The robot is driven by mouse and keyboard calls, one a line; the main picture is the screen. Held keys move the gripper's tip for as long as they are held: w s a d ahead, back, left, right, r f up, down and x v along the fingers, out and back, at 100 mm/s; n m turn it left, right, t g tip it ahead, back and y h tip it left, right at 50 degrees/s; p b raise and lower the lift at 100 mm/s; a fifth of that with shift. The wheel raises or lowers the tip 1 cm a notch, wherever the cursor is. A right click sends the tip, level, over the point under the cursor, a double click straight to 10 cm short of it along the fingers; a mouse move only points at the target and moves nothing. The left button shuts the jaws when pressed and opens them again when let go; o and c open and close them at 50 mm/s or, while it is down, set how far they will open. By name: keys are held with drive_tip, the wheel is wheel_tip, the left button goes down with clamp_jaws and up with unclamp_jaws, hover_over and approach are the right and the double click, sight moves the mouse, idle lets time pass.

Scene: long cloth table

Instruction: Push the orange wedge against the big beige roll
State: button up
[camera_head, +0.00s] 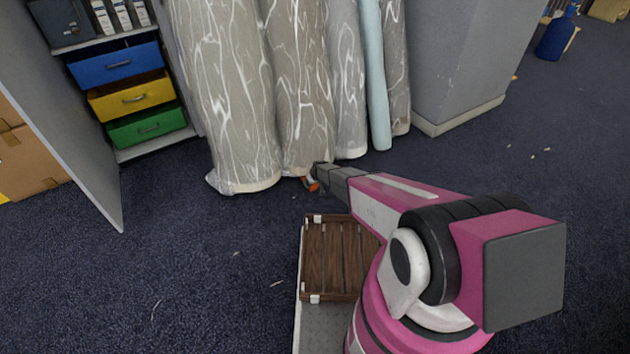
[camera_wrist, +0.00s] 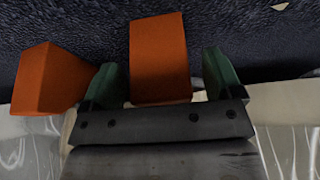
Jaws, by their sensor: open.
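My gripper (camera_head: 318,176) reaches down to the dark carpet at the foot of the wrapped beige rolls. An orange wedge (camera_head: 311,185) lies at its tip, small and partly hidden. In the wrist view, one orange block (camera_wrist: 160,55) stands between the spread green fingers of my gripper (camera_wrist: 160,80), with narrow gaps at its sides. A second orange piece with slanted faces (camera_wrist: 45,80) lies outside the left finger. The big beige roll (camera_head: 303,90) stands upright just behind the wedge. Whether either orange piece touches it cannot be told.
Another wide wrapped roll (camera_head: 225,100) stands at left, with narrower rolls (camera_head: 348,90) and a pale blue one (camera_head: 374,80) at right. A slatted wooden crate (camera_head: 324,262) is in front. A drawer cabinet (camera_head: 118,65) stands far left. Carpet at left is mostly clear.

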drive_tip(key=shift+f, duration=0.25)
drive_tip(key=c, duration=1.2)
drive_tip(key=shift+o, duration=0.2)
drive_tip(key=shift+w, duration=1.05)
drive_tip(key=o, duration=1.2)
drive_tip(key=shift+w+d, duration=0.1)
drive_tip(key=shift+d, duration=0.05)
drive_tip(key=shift+s+r, duration=0.1)
drive_tip(key=shift+s, duration=0.15)
